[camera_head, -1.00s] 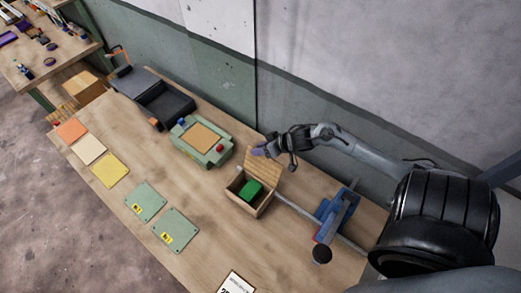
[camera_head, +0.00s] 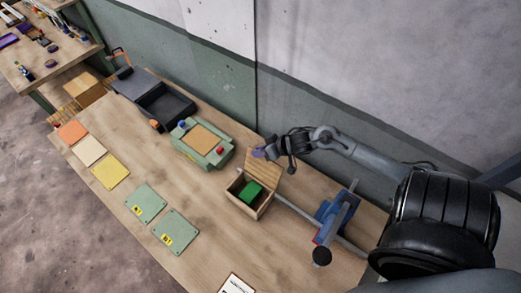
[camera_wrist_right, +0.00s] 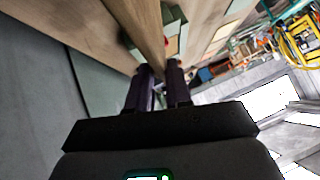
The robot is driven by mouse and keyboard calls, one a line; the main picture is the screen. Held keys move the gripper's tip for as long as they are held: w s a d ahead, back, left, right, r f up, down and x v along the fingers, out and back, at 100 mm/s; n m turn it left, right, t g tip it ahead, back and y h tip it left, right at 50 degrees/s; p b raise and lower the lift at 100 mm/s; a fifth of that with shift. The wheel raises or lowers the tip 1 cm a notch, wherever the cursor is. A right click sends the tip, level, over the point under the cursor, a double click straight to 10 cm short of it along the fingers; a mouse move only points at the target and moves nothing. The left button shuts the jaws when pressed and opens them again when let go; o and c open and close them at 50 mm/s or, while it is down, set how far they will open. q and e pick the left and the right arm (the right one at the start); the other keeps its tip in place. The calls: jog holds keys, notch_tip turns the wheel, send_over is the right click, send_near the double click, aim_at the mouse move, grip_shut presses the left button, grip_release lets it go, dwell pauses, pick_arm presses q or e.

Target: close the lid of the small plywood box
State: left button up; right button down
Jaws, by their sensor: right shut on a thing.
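The small plywood box (camera_head: 237,202) stands on the bench with its lid (camera_head: 267,170) raised at the back, on the wall side. A green block (camera_head: 251,191) lies inside the box. My right gripper (camera_head: 259,153) is at the upper edge of the raised lid. In the right wrist view its two purple fingers (camera_wrist_right: 162,84) are shut on a thin wooden board edge, the lid (camera_wrist_right: 146,28). The exact contact is partly hidden between the fingers. My left gripper is not in view.
A blue clamp-like tool (camera_head: 335,215) stands right of the box. A green fixture with a red knob (camera_head: 204,143) and a dark tray (camera_head: 168,104) stand to the left. Green plates (camera_head: 176,232) and coloured sheets (camera_head: 110,172) lie along the front. Bare bench lies before the box.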

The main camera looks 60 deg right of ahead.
jog(key=shift+a+r, duration=0.15)
jog(key=shift+a, duration=0.05)
jog(key=shift+a+r+h+p, duration=0.15)
jog(key=shift+a+h+p, duration=0.2)
jog(key=shift+p, duration=0.2)
jog(key=shift+a+r+n+h+p, duration=0.1)
jog(key=shift+a+n+h+p, duration=0.3)
jog(key=shift+a, duration=0.15)
jog(key=shift+n+h, duration=0.4)
jog(key=shift+h, duration=0.35)
jog(key=a, duration=0.5)
jog(key=shift+w+f+p, duration=0.2)
jog(key=shift+w+p, duration=0.05)
jog(key=shift+p, duration=0.1)
